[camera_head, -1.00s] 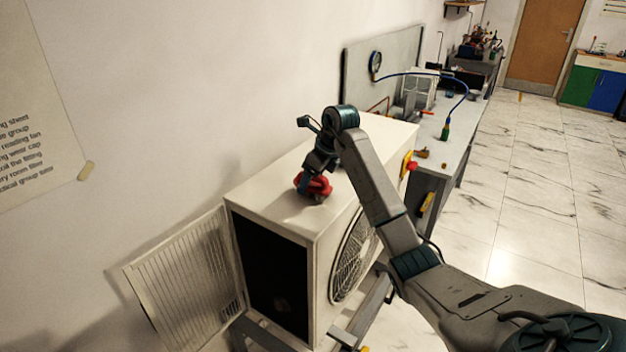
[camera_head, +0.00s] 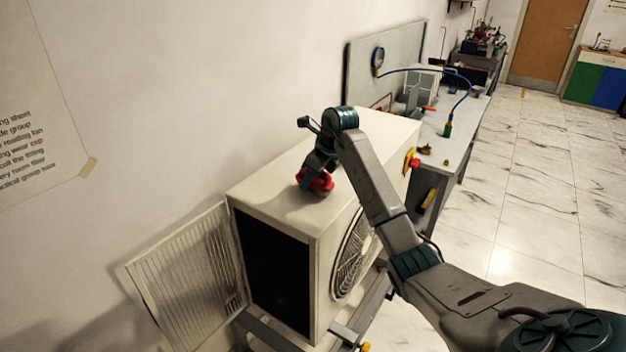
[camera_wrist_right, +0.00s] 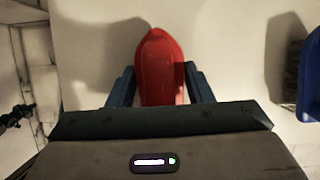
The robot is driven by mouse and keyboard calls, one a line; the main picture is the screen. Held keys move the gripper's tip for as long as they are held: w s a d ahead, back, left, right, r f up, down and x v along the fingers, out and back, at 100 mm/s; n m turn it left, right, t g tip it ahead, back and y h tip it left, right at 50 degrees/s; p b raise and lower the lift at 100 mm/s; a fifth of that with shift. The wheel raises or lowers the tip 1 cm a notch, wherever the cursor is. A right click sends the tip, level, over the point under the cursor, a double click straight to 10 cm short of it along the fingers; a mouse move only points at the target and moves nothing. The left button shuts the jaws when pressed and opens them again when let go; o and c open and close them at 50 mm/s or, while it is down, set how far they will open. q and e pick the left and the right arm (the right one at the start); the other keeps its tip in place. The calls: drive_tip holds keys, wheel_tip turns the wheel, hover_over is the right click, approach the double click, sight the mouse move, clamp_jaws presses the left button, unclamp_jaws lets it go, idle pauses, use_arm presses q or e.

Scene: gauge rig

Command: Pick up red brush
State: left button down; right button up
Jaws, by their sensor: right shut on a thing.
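The red brush (camera_head: 317,181) is at the top of the white fan unit (camera_head: 282,207), near its front edge. My right gripper (camera_head: 312,178) reaches down from above and is shut on the brush. In the right wrist view the red brush (camera_wrist_right: 160,68) stands between the two dark blue fingers of the right gripper (camera_wrist_right: 160,88). The underside of the brush is hidden, so I cannot tell whether it still touches the unit's top. My left gripper is not in view.
A white grille panel (camera_head: 190,275) hangs open at the unit's left side. A blue object (camera_wrist_right: 311,80) shows at the right edge of the wrist view. A bench (camera_head: 455,150) with a gauge board (camera_head: 395,65) and a blue hose stands behind. The marble floor at right is clear.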

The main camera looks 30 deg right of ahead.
sight(313, 183)
drive_tip(key=shift+r+b, duration=0.6)
drive_tip(key=shift+s+a+r+b, duration=0.1)
drive_tip(key=shift+s+r+b, duration=0.1)
drive_tip(key=shift+r+b, duration=0.6)
drive_tip(key=shift+s+a, duration=0.4)
drive_tip(key=shift+s, duration=0.2)
drive_tip(key=s+p, duration=0.1)
drive_tip(key=s+a+r+p, duration=0.1)
drive_tip(key=s, duration=0.1)
drive_tip(key=s+a+p, duration=0.1)
drive_tip(key=shift+s+a+r, duration=0.15)
drive_tip(key=shift+s+r, duration=0.05)
drive_tip(key=shift+r, duration=0.1)
drive_tip(key=s+a+p, duration=0.1)
drive_tip(key=s, duration=0.1)
drive_tip(key=s+a+p, duration=0.1)
drive_tip(key=s, duration=0.1)
drive_tip(key=s+a+p, duration=0.1)
drive_tip(key=s+a, duration=0.1)
drive_tip(key=s, duration=0.1)
drive_tip(key=shift+r+p, duration=0.2)
drive_tip(key=shift+p, duration=0.1)
drive_tip(key=shift+s+a, duration=0.25)
drive_tip(key=shift+s, duration=0.25)
